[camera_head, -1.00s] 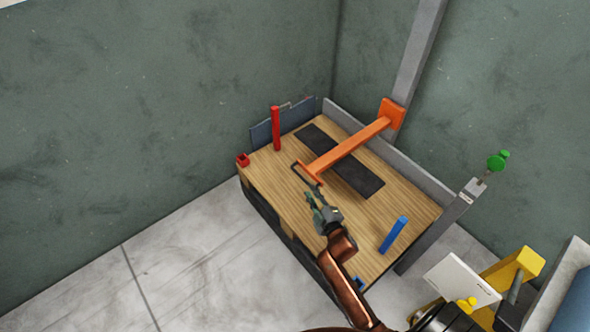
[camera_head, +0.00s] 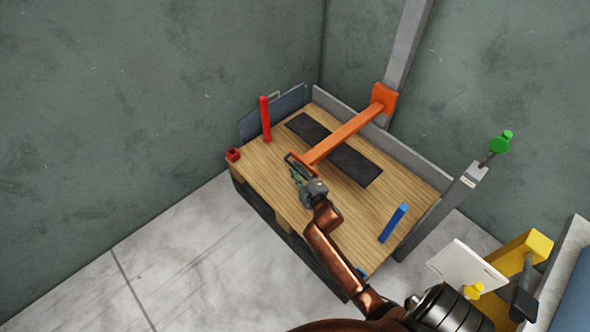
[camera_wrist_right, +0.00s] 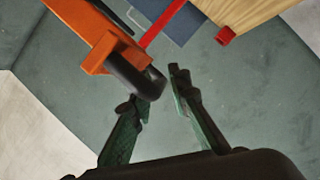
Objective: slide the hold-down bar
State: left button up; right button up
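The orange hold-down bar (camera_head: 342,137) reaches out over the wooden table from an orange block (camera_head: 383,98) on a grey post. Its free end carries a dark handle, seen large in the right wrist view (camera_wrist_right: 133,77), with the bar's orange end (camera_wrist_right: 92,35) beside it. My right gripper (camera_head: 297,172) is at this free end. In the right wrist view, my right gripper (camera_wrist_right: 160,98) has its two green fingers apart, with the handle's tip just beyond them, nearer the left finger. I cannot tell whether they touch. My left gripper is not in view.
A dark strip (camera_head: 352,165) lies on the wooden table (camera_head: 275,190) under the bar. A red post (camera_head: 265,120) and a small red piece (camera_head: 233,154) stand at the left, a blue post (camera_head: 393,223) at the right. A green knob (camera_head: 501,141) tops a grey upright.

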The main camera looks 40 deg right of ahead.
jog(key=shift+w, duration=0.15)
jog(key=shift+c, duration=0.5)
grip_shut()
